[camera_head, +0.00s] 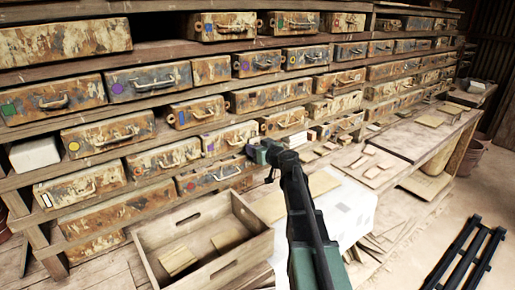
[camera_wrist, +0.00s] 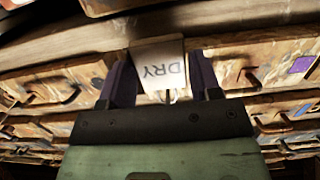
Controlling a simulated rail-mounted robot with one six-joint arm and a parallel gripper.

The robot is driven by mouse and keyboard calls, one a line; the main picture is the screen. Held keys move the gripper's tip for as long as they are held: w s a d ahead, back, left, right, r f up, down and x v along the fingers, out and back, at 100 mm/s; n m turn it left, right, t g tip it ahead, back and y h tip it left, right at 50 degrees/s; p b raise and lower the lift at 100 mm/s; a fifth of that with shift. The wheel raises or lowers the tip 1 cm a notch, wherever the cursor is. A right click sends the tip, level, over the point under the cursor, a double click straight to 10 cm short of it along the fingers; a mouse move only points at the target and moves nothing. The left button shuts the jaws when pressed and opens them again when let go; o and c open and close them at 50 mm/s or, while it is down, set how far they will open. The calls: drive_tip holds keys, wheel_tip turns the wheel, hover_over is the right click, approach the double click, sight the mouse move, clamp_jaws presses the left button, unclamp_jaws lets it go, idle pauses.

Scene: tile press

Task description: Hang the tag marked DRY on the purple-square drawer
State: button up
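The white tag marked DRY (camera_wrist: 162,66) sits between the two dark fingers of my gripper (camera_wrist: 162,80) in the wrist view, its lettering upside down. It fills the gap and appears gripped by its sides, with a small metal ring or hook at its lower end. In the head view my gripper (camera_head: 262,153) is close to the drawer fronts near the middle of the rack; the tag cannot be made out there. In the wrist view a purple square (camera_wrist: 303,65) marks a drawer at right.
Rusty drawers with handles and coloured marks fill the rack. An open wooden crate (camera_head: 150,238) stands below my gripper at left, with wooden pieces inside. A bench (camera_head: 405,140) with loose tiles runs along the right. A dark slatted rack (camera_head: 465,255) lies on the floor at lower right.

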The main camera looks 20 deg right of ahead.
drive_tip(key=o, duration=0.4)
drive_tip(key=p+v, duration=0.1)
drive_tip(key=v, duration=0.9)
drive_tip(key=shift+s+d, duration=0.1)
drive_tip(key=shift+s, duration=0.3)
